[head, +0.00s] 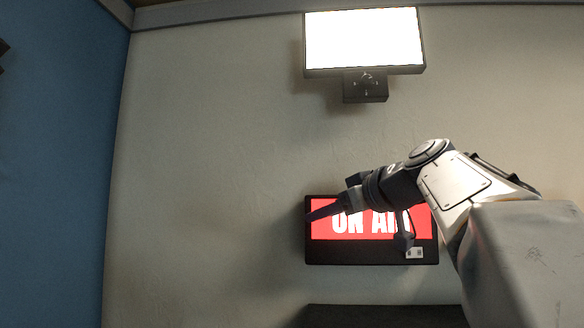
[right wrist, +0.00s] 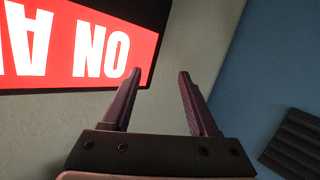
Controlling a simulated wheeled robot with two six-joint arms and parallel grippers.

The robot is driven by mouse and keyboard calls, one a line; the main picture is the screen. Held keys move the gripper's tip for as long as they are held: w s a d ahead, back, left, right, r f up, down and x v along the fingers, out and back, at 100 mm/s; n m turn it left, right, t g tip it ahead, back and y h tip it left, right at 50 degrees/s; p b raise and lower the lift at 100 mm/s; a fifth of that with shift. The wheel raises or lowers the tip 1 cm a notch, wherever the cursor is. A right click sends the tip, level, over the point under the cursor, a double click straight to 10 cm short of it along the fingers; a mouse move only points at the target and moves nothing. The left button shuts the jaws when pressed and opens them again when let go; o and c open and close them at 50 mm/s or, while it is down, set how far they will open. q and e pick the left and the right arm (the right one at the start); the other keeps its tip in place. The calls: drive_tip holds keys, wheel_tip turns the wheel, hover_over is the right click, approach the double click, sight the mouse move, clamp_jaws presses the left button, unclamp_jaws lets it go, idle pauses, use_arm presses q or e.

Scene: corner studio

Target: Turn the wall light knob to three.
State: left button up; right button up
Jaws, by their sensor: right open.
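The wall light is a bright white panel (head: 365,38) high on the wall in the head view. A small dark control box (head: 378,96) hangs under it, with a small knob (head: 366,78) and pale marks on its face. The marks are too small to read, so the knob's setting cannot be told. My right gripper (head: 357,230) is well below the box, in front of the ON AIR sign. In the right wrist view its two fingers (right wrist: 161,75) are apart with nothing between them. The light and knob are outside that view. My left gripper is not in view.
A lit red ON AIR sign (head: 325,252) is on the wall behind my right gripper; it also shows in the right wrist view (right wrist: 75,45). A dark ledge-like thing (head: 385,316) is below it. A blue wall (head: 65,170) stands left. The wall between sign and box is bare.

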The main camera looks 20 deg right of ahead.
drive_tip(key=s+d+r+n+t+h+p, duration=0.1)
drive_tip(key=s+d+r+t+h, duration=0.35)
drive_tip(key=r, duration=0.75)
drive_tip(key=n+t+p, duration=0.1)
drive_tip(key=n+p, duration=0.2)
drive_tip(key=n, duration=0.1)
approach(369, 80)
drive_tip(key=shift+h, duration=0.45)
drive_tip(key=p+x, duration=0.1)
drive_tip(key=x, duration=0.1)
drive_tip(key=p+x, duration=0.2)
drive_tip(key=x, duration=0.1)
drive_tip(key=p+x, duration=0.1)
drive_tip(key=x, duration=0.1)
drive_tip(key=shift+w+a+r+p, duration=0.2)
drive_tip(key=shift+w+a+p, duration=0.1)
drive_tip(key=shift+p, duration=0.1)
drive_tip(key=shift+w+d, duration=0.15)
drive_tip(key=shift+w, duration=0.4)
drive_tip(key=shift+f, duration=0.1)
clamp_jaws()
